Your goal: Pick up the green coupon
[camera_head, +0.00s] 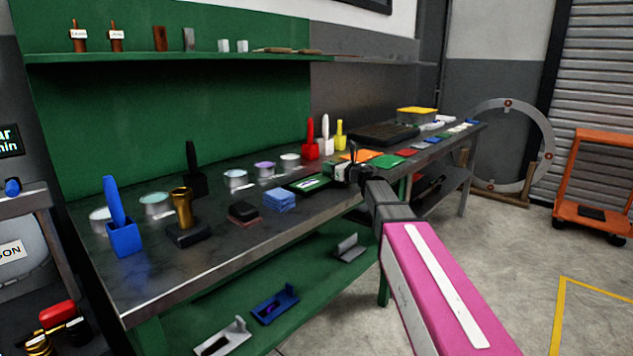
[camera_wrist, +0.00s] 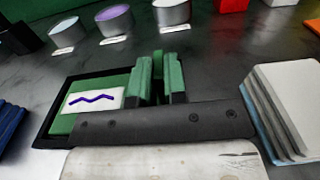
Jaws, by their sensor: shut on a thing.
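My gripper (camera_head: 352,172) is over the middle of the workbench, beside a black-rimmed tray (camera_head: 300,187). In the wrist view, my gripper (camera_wrist: 160,78) is shut, with upright green pieces at its fingers. I take the green coupon (camera_wrist: 143,80) to be among them, though finger and coupon are hard to tell apart. The same tray (camera_wrist: 42,128) lies just left of and below the fingers. It has a green floor and a white card (camera_wrist: 92,101) with a purple zigzag. Whether the coupon touches the tray or bench is hidden.
A stack of pale plates (camera_wrist: 285,105) stands close on the right. Round tins (camera_wrist: 115,22) stand behind. Blue blocks (camera_head: 280,199) lie left of the tray. Flat orange (camera_head: 360,155) and green (camera_head: 388,161) sheets lie beyond my gripper.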

